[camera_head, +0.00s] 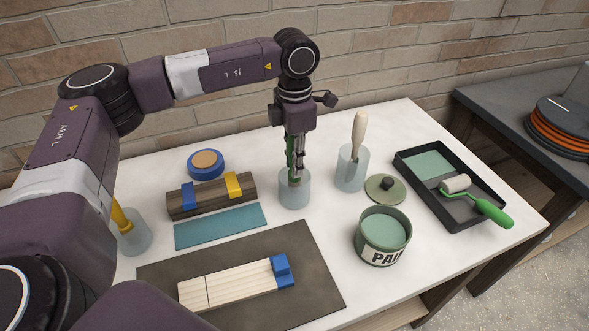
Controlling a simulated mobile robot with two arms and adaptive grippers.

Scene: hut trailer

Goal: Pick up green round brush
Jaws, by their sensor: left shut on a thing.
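The green round brush (291,160) stands upright in a translucent glass jar (294,192) near the middle of the white table. My left gripper (296,166) comes down from above, its fingers just over and partly inside the jar mouth. It is shut on the brush's green handle. The fingers hide much of the handle, and the lower end of the brush is blurred behind the jar wall. My right gripper is not in view.
A jar with a pale-handled tool (357,138) stands close on the right. A paint can (383,236), a lid (386,189) and a black roller tray (441,165) lie further right. A wooden block (211,197) is close on the left. A brick wall stands behind.

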